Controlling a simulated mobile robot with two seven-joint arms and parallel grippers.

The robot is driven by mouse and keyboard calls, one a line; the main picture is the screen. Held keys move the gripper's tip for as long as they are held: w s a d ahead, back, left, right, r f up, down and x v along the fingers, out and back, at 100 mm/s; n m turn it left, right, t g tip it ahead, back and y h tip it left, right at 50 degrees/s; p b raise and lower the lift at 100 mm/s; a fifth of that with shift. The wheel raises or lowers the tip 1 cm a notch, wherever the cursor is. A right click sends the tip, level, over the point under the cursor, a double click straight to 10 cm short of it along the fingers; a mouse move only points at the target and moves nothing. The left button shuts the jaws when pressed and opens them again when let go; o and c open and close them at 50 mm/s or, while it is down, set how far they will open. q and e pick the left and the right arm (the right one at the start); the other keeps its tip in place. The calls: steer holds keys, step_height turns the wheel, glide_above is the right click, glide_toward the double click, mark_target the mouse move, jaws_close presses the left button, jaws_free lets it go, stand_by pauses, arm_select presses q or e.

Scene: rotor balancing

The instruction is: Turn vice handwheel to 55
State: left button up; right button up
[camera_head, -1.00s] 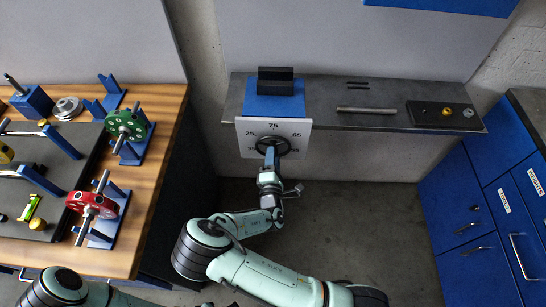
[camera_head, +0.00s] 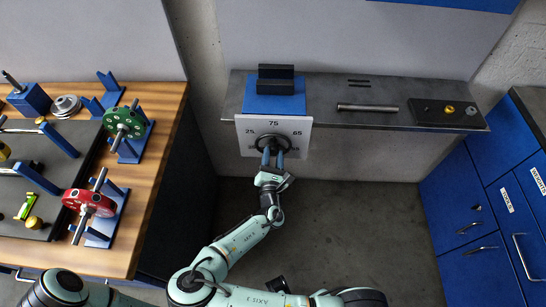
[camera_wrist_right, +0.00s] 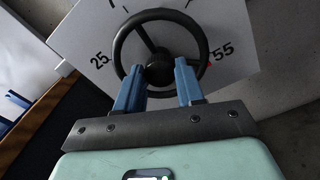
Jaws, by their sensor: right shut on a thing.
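The vice handwheel (camera_head: 272,143) is a dark spoked wheel on a white dial plate (camera_head: 299,143) at the front of the bench. In the right wrist view the black handwheel (camera_wrist_right: 122,33) has printed 25 to its left and 55 to its right, with a small red mark (camera_wrist_right: 209,64) beside the 55. My right gripper (camera_head: 273,155) is shut on the handwheel. Its blue fingers (camera_wrist_right: 157,72) reach the lower part of the wheel, one on each side of the hub; the exact contact is hard to see. My left gripper is out of view.
The vice's dark jaw block (camera_head: 276,78) sits on a blue base above the dial. A metal rod (camera_head: 367,108) and a black tray (camera_head: 420,112) lie on the grey bench. A wooden table (camera_head: 125,227) with rotors stands left, blue cabinets (camera_head: 465,220) right.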

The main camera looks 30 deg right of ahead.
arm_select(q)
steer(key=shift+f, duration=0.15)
arm_select(e)
steer(key=shift+n, duration=0.5)
steer(key=o, duration=1)
steer(key=shift+o, duration=0.2)
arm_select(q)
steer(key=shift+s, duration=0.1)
